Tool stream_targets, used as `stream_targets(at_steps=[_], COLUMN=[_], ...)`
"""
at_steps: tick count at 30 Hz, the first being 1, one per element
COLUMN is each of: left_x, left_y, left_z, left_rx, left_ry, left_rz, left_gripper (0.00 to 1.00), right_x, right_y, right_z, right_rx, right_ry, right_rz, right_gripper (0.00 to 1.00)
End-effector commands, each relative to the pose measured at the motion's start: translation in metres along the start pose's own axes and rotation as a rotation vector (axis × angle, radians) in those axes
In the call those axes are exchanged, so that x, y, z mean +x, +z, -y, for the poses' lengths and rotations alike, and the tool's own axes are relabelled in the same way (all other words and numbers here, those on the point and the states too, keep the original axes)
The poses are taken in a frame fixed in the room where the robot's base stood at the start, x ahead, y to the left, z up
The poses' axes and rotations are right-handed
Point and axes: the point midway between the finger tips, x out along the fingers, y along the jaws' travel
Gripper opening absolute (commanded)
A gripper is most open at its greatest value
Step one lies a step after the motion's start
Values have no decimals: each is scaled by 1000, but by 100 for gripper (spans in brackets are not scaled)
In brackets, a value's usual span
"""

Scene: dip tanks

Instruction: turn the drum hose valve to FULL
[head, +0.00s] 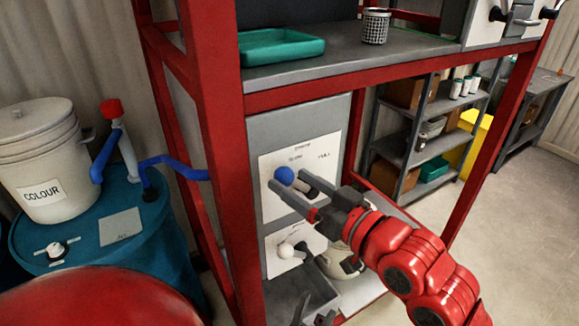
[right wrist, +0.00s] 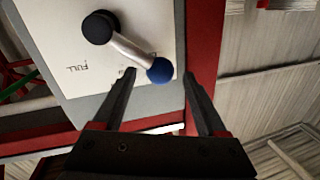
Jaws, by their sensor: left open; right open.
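The drum hose valve is a lever with a blue ball knob (head: 284,175) on a white labelled plate (head: 270,207) under the bench. In the right wrist view the blue knob (right wrist: 160,71) ends a silver handle running from a black pivot (right wrist: 98,27). The lever points left in the head view, away from the FULL label (head: 324,155). FULL also shows upside down in the right wrist view (right wrist: 77,67). My right gripper (head: 288,179) is open, its fingertips on either side of the knob; contact cannot be told.
A red frame post (head: 222,150) stands left of the panel. A teal drum (head: 170,232) with a blue hose (head: 170,161) and a white COLOUR bucket (head: 40,150) are further left. Floor at right is clear.

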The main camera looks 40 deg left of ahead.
Motion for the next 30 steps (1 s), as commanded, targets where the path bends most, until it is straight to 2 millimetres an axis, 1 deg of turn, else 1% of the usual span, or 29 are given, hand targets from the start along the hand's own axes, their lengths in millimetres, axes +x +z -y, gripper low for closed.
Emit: stream_targets(at_steps=[1, 6, 15, 20, 21, 26, 27, 28, 30], left_x=[5, 8, 8, 8, 8, 8, 8, 8, 8], left_y=[-1, -1, -1, -1, -1, -1, -1, -1, -1], left_z=[0, 0, 0, 0, 0, 0, 0, 0, 0], left_rx=[0, 0, 0, 0, 0, 0, 0, 0, 0], left_ry=[0, 0, 0, 0, 0, 0, 0, 0, 0], left_rz=[0, 0, 0, 0, 0, 0, 0, 0, 0], left_gripper=[50, 50, 50, 50, 50, 50, 50, 50, 50], right_x=[7, 19, 20, 20, 20, 20, 20, 20, 20], right_y=[-2, -1, 0, -1, 0, 0, 0, 0, 0], right_z=[2, 1, 0, 0, 0, 0, 0, 0, 1], right_rx=[2, -1, -1, -1, -1, 0, 0, 0, 1], right_ry=[-4, 0, 0, 0, 0, -1, -1, -1, -1], right_rz=[1, -2, -3, -3, -3, -2, -2, -2, -2], right_gripper=[75, 75, 75, 46, 39, 10, 3, 0, 0])
